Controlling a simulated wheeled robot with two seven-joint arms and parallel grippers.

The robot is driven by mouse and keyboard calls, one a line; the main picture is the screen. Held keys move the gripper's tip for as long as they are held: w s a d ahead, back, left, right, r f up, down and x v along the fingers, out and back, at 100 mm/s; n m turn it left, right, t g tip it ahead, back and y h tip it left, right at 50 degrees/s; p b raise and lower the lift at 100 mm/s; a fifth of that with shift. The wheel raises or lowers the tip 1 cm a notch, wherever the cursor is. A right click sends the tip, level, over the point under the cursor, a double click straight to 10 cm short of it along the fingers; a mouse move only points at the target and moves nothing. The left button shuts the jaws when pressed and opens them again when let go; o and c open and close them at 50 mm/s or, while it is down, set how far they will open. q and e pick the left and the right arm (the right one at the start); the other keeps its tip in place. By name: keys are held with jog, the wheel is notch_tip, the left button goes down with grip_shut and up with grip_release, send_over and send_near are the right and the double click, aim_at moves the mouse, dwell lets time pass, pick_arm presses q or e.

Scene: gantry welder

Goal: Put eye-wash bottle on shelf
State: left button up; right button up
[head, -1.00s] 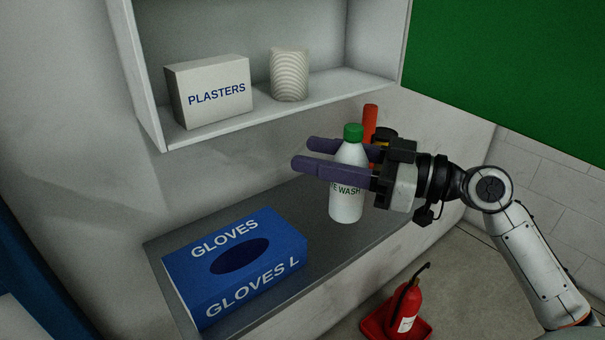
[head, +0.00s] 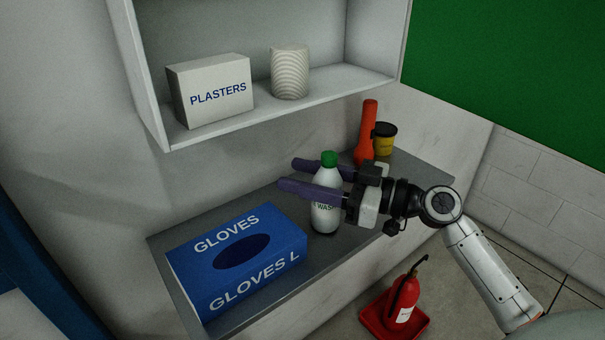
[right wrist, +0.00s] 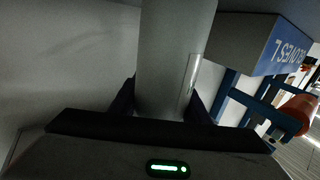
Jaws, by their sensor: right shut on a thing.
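The eye-wash bottle (head: 325,217) is white with a green cap and stands upright in the head view, right of the glove box. My right gripper (head: 288,174) comes in from the right and is shut on its upper body, the purple fingers reaching past it to the left. The fingers cover part of its label. I cannot tell whether its base touches the grey counter (head: 350,238). In the right wrist view the bottle (right wrist: 172,60) is a pale cylinder between the fingers. The white shelf (head: 335,88) is above and behind. My left gripper is not in view.
The shelf holds a plasters box (head: 210,92) and a ribbed white roll (head: 290,72), with bare room right of the roll. A blue glove box (head: 238,262), a red-orange torch (head: 367,133) and a yellow tub (head: 385,140) stand on the counter. A fire extinguisher (head: 403,302) is below.

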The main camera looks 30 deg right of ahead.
aim_at(327, 185)
jog(key=shift+f, duration=0.1)
jog(key=o, duration=0.8)
jog(key=shift+f+b, duration=0.15)
jog(key=shift+b, duration=0.15)
jog(key=o, duration=0.5)
jog(key=shift+c, duration=0.2)
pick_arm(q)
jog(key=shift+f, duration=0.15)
pick_arm(e)
jog(key=b+v, duration=0.1)
jog(key=v, duration=0.3)
jog(key=shift+s+d+b, duration=0.2)
jog(key=shift+s+b, duration=0.1)
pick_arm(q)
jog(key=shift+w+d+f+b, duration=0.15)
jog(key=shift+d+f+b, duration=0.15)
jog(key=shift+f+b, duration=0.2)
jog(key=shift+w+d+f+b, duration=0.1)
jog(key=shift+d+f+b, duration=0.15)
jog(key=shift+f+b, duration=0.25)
pick_arm(e)
jog(key=shift+r+v, duration=0.15)
jog(key=shift+v, duration=1.7)
jog(key=shift+r+v, duration=0.1)
jog(key=shift+v, duration=1.7)
